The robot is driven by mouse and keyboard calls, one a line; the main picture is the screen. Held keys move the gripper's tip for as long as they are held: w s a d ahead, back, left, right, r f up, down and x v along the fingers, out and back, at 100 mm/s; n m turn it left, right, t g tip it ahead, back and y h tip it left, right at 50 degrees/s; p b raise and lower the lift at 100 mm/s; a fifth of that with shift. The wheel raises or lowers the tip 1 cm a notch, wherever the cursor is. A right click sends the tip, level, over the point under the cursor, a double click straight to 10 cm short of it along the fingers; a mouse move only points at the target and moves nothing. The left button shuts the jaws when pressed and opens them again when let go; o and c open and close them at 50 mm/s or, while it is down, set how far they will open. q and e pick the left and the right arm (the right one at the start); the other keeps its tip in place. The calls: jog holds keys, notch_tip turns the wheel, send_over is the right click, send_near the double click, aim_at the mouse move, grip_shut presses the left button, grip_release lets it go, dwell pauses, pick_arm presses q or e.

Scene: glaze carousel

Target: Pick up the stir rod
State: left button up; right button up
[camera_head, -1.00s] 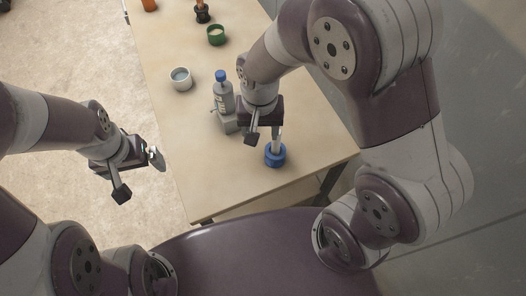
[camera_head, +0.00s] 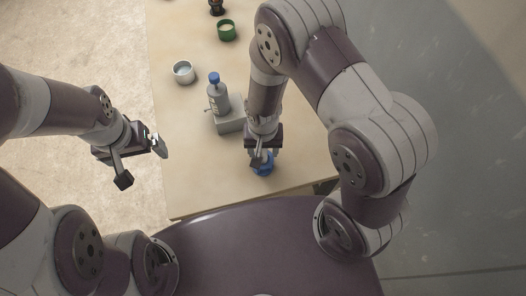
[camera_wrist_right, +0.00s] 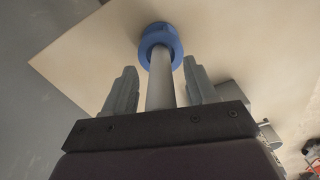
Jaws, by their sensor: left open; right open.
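The stir rod (camera_wrist_right: 160,82) is a light grey upright shaft standing in a round blue holder (camera_wrist_right: 160,38). In the head view the blue holder (camera_head: 264,169) sits near the table's front right, and the rod is mostly hidden by my right gripper (camera_head: 262,155). In the right wrist view my right gripper (camera_wrist_right: 161,88) is open, with one finger on each side of the rod and visible gaps between. My left gripper (camera_head: 142,163) is open and empty, off the table's left edge.
A grey bottle with a blue cap (camera_head: 217,95) stands by a grey block (camera_head: 229,121), left of my right gripper. A white cup (camera_head: 183,72) and a green cup (camera_head: 227,31) stand further back. The table's (camera_head: 200,185) front left is clear.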

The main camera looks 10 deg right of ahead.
grip_shut()
